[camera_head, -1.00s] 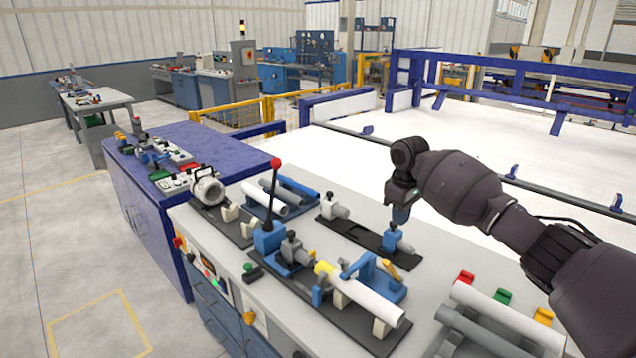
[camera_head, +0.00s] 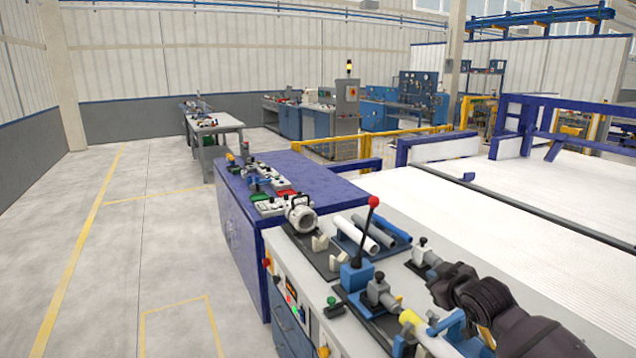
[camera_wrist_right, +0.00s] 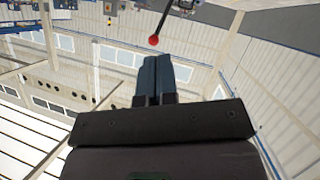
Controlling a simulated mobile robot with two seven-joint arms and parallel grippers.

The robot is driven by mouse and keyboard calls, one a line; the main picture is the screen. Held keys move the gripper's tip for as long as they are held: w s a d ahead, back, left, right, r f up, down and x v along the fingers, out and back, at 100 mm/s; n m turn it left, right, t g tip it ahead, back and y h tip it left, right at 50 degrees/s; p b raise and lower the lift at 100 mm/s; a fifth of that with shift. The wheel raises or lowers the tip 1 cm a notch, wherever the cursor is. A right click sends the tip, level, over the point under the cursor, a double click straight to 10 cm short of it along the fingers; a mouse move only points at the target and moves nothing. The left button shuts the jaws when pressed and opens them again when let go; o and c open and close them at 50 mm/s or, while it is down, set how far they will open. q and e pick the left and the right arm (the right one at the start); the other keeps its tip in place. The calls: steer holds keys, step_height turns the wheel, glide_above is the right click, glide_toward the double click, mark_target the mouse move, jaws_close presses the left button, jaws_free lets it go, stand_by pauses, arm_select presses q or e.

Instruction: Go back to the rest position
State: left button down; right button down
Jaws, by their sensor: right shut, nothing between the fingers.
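My right arm (camera_head: 515,325) comes in from the lower right in the head view, low over the right part of the grey workbench (camera_head: 455,232). Its fingers cannot be made out there. In the right wrist view my right gripper (camera_wrist_right: 164,62) has its two blue-grey fingers together, with nothing between them. A red lever knob (camera_wrist_right: 154,40) shows just past the fingertips; the same red knob (camera_head: 374,201) tops a black lever on the bench in the head view. My left gripper is not in view.
A yellow-ended pipe (camera_head: 412,318) lies in a fixture at the bottom, partly cut off. Light pipes (camera_head: 360,235) rest on a blue rack behind the lever. A blue cabinet (camera_head: 245,235) adjoins the bench. The floor (camera_head: 100,260) at left is clear.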

steer(key=s+f+m+h, duration=0.1)
steer(key=s+f+m, duration=0.1)
steer(key=s+f, duration=0.6)
steer(key=s+f+m+g+h, duration=0.1)
steer(key=s+f, duration=0.7)
steer(key=s, duration=0.8)
steer(key=s+f+m+b, duration=0.1)
steer(key=s+f+m, duration=0.2)
steer(key=s+f, duration=0.5)
steer(key=s+d, duration=0.1)
steer(key=s, duration=0.4)
steer(key=shift+f+g+h, duration=0.4)
steer(key=shift+s, duration=0.1)
